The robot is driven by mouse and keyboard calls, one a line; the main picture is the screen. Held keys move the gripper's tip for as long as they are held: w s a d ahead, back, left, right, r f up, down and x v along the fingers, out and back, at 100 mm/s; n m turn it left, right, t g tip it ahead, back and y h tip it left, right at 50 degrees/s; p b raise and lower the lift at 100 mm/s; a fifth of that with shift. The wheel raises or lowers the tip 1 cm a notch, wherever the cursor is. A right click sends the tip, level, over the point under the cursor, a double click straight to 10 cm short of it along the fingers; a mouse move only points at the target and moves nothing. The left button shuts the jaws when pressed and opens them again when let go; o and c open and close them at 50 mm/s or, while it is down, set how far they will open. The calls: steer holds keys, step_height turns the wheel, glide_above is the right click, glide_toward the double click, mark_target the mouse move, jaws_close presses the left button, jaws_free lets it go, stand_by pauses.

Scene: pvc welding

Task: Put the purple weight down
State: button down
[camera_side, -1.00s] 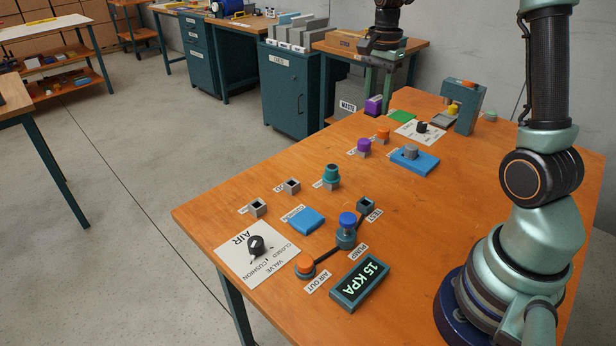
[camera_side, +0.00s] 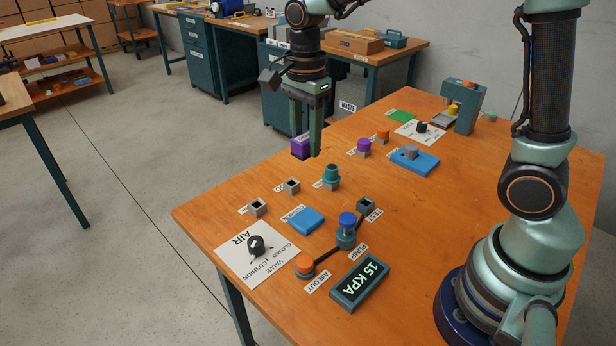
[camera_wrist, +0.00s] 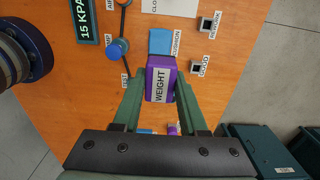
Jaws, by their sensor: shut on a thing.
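The purple weight (camera_side: 301,147) is a purple block held between the fingertips of my gripper (camera_side: 309,150), above the far-left part of the table in the side view. In the wrist view the purple weight (camera_wrist: 159,82) shows a white label reading WEIGHT, with a finger of my gripper (camera_wrist: 160,92) on each side. My gripper is shut on it. The side view shows the weight partly hidden by a finger. A blue cushion pad (camera_side: 305,220) lies flat on the table; in the wrist view the blue pad (camera_wrist: 162,42) shows just beyond the weight.
Small sockets (camera_side: 292,187) stand near the table's left edge, beside a teal-capped post (camera_side: 331,175). The pump (camera_side: 346,230), orange air-out button (camera_side: 305,264) and valve plate (camera_side: 256,252) are at the front. A display (camera_side: 359,282) reads 15 KPA.

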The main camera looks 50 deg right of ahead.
step_height(320, 180, down, 17)
steer(key=shift+f, duration=0.2)
stand_by(0.3)
steer(key=shift+f, duration=0.1)
steer(key=shift+c, duration=2.2)
jaws_free()
steer(key=shift+f, duration=0.1)
step_height(320, 180, up, 12)
steer(key=r, duration=0.1)
step_height(320, 180, up, 7)
steer(key=n+t, duration=0.3)
steer(key=n, duration=0.5)
glide_above(306, 219)
steer(key=s+d, duration=0.2)
steer(key=s, duration=0.3)
steer(key=s+d+r+n+t, duration=0.2)
steer(key=s+n, duration=0.3)
steer(key=n, duration=0.5)
steer(key=shift+s+d+r+t, duration=0.25)
steer(key=shift+s+r+t, duration=0.05)
steer(key=shift+r, duration=0.45)
